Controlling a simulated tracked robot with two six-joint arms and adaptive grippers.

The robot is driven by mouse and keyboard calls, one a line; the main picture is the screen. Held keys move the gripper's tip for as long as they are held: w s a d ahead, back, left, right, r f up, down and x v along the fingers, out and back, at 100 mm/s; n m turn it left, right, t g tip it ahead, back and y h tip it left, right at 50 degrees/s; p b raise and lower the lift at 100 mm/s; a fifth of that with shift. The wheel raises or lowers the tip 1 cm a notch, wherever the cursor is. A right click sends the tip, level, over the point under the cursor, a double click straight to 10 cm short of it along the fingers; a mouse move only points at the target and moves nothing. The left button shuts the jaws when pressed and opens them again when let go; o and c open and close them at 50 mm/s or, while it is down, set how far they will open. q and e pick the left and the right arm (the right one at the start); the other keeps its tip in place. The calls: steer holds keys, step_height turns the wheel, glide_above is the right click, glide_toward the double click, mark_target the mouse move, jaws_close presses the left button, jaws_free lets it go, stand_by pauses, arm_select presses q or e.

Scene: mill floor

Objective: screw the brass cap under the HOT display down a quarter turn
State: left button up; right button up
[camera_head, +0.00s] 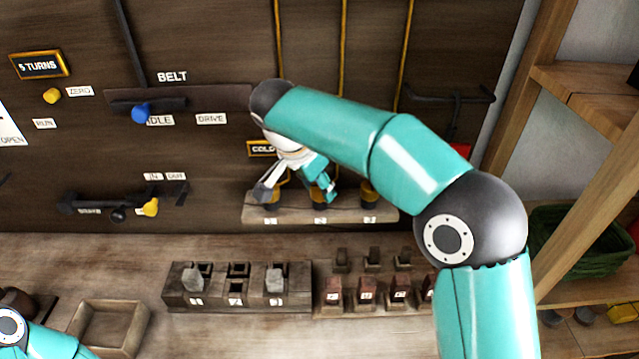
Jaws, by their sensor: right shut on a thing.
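Three dark caps with brass-coloured parts sit in a row on a wooden ledge (345,213) on the back panel: a left cap (271,199), a middle cap and a right cap (369,192). A display (259,149) above the left cap starts with "COLD"; its right part is covered. I see no HOT reading; my right arm hides the panel above the other caps. My right gripper (296,190) reaches down at the left and middle caps. It is shut on a brass cap, but I cannot tell clearly which one. My left gripper is out of view; only part of that arm shows at lower left.
Levers and knobs fill the panel at left, including a blue knob (140,113) and a yellow knob (151,206). On the bench stand a slotted block (215,297), a rack of small labelled blocks (365,292) and an empty wooden tray (110,325). Shelves stand at right.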

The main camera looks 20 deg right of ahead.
stand_by(0.4)
steer(key=o, duration=1.1)
steer(key=v, duration=1.2)
steer(key=shift+w, duration=0.15)
steer(key=shift+d+f, duration=0.1)
